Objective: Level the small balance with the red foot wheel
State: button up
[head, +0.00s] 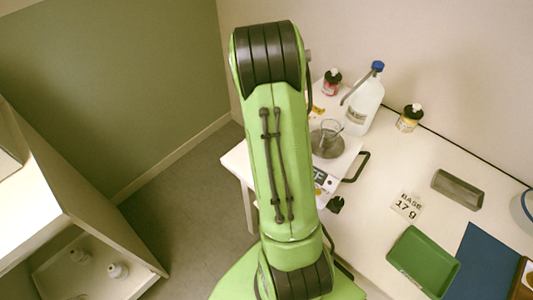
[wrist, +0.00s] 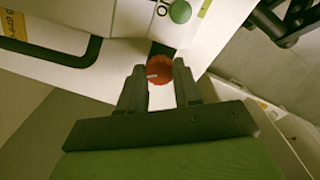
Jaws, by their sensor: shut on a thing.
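The small balance (head: 322,182) stands on the white table, partly hidden behind my arm in the head view. A glass flask (head: 330,135) stands on its pan. In the wrist view, the white balance body (wrist: 125,20) fills the top, with a round green disc (wrist: 180,11), perhaps its level, near a corner. The bubble cannot be made out. The red foot wheel (wrist: 160,69) is below that corner. My gripper (wrist: 160,73) is shut on the wheel, one dark finger on each side.
A blue-capped bottle (head: 365,105) and two small black-capped bottles, one red (head: 331,87) and one yellow (head: 408,122), stand behind. A "BASE 17 g" card (head: 407,205), a grey block (head: 457,190) and a green tray (head: 423,260) lie to the right.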

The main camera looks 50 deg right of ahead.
jog(key=o, duration=1.1)
jog(key=shift+c, duration=0.2)
notch_tip(320, 180, up, 16)
jog(key=p, duration=0.5)
jog(key=shift+f, duration=0.15)
